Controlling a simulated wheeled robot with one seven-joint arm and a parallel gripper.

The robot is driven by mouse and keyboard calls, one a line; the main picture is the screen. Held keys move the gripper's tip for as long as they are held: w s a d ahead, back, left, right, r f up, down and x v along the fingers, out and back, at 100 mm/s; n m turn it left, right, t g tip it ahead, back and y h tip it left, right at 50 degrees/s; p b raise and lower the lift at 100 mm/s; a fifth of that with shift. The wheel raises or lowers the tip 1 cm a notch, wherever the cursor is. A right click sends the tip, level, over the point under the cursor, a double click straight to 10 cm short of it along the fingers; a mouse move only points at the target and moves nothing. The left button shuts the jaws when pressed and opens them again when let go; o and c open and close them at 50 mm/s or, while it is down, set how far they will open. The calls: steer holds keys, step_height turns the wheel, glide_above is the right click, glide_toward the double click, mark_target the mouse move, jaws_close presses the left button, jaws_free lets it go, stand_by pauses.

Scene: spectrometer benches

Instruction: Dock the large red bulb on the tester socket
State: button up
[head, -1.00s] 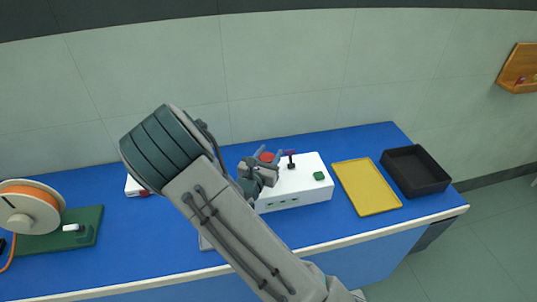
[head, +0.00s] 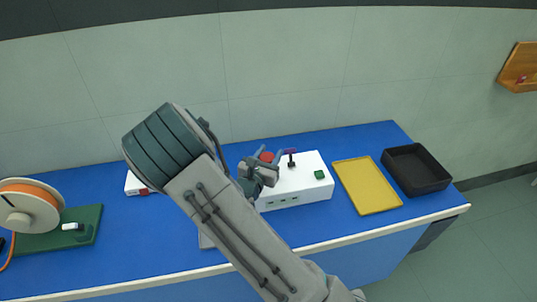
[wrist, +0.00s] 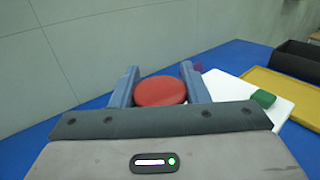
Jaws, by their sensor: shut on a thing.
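My gripper (head: 269,157) is shut on the large red bulb (head: 265,157). In the wrist view the bulb (wrist: 160,91) shows as a round red top between the two blue-grey fingers (wrist: 158,86). The white tester box (head: 312,188) stands on the blue bench, with a dark upright post (head: 291,163) and a green button (head: 319,174) on top. The gripper holds the bulb left of the post, near the box's left end. The bulb's underside is hidden, and I cannot tell how high it is above the box.
A yellow tray (head: 367,186) and a black bin (head: 416,169) lie right of the box. A small purple thing (head: 290,151) shows behind the post. An orange cable reel (head: 27,208) and a green board (head: 88,228) are at the left. A white and red item (head: 133,186) is partly behind my arm.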

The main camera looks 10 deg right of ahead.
steer(key=shift+f, duration=0.4)
steer(key=o, duration=0.7)
steer(key=shift+s, duration=0.1)
steer(key=shift+v, duration=5.45)
